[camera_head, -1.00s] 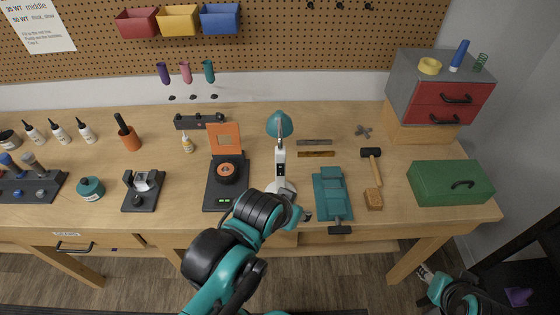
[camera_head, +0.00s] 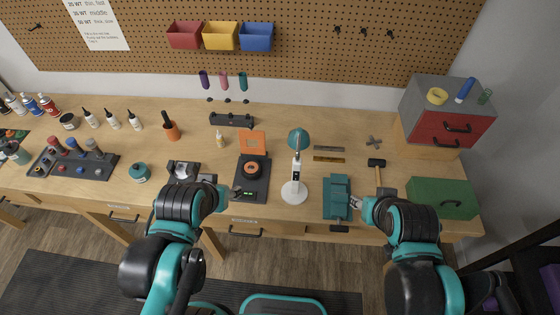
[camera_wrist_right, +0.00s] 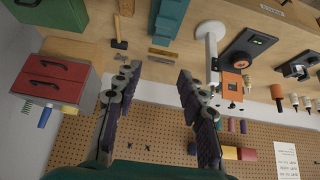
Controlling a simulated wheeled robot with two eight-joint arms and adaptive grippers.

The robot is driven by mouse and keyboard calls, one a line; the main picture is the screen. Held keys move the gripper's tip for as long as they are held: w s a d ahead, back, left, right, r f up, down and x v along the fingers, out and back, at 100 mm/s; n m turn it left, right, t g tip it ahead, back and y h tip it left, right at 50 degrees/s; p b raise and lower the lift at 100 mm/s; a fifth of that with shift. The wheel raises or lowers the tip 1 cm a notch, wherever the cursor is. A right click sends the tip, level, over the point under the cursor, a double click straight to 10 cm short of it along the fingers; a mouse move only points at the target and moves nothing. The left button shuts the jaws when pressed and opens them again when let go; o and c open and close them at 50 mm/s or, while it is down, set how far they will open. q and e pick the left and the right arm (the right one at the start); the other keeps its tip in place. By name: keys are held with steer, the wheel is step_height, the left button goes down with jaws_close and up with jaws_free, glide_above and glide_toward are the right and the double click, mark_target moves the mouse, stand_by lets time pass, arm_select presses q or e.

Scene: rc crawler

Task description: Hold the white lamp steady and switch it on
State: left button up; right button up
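The white lamp (camera_head: 294,192) stands upright on the bench, with a round white base, a thin stem and a teal shade (camera_head: 299,138). It also shows in the right wrist view (camera_wrist_right: 211,32), beyond the right finger. My left gripper (camera_head: 230,192) is left of the lamp, near the black device with the orange lid, apart from the lamp; its fingers are too small to judge. My right gripper (camera_head: 356,203) is right of the lamp, by the teal vise. In the wrist view its fingers (camera_wrist_right: 157,78) are spread with nothing between them.
The teal vise (camera_head: 337,196) sits between the lamp and my right gripper. The black device (camera_head: 253,187) stands left of the lamp. A hammer (camera_head: 376,163), a green toolbox (camera_head: 443,197) and a red-drawer cabinet (camera_head: 450,127) are at the right. Bare wood surrounds the lamp base.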

steer(key=shift+o, duration=0.4)
steer(key=shift+f, duration=0.15)
steer(key=o, duration=0.5)
steer(key=shift+f, duration=0.1)
steer(key=o, duration=0.8)
steer(key=shift+w+a+f+m+y+b, duration=0.2)
steer(key=shift+w+f+m+b, duration=0.1)
steer(key=shift+f+m+b, duration=0.25)
steer(key=shift+w+a+f+m+y+b, duration=0.1)
steer(key=shift+w+a+f+m+b, duration=0.25)
steer(key=shift+b, duration=0.3)
steer(key=w+a+f+m+y+b, duration=0.2)
steer(key=w+f+m+y+b, duration=0.1)
steer(key=w+f+m+b, duration=0.2)
steer(key=w+a+f+m+y+b, duration=0.3)
steer(key=w+f+m+b, duration=0.2)
steer(key=f+m+b, duration=0.3)
steer(key=w+a+f+m+y+b, duration=0.3)
steer(key=w+f+m+b, duration=0.3)
steer(key=f+m, duration=0.3)
steer(key=shift+w+a+f+m+b, duration=0.1)
steer(key=shift+a+f+m+b, duration=0.1)
steer(key=shift+f+m+b, duration=0.3)
steer(key=shift+w+a+f+y+b, duration=0.15)
steer(key=shift+w+a+y+b, duration=0.1)
steer(key=shift+a+y+b, duration=0.05)
steer(key=b+x, duration=0.3)
steer(key=x, duration=0.6)
steer(key=shift+a+b, duration=0.1)
steer(key=shift+b, duration=0.3)
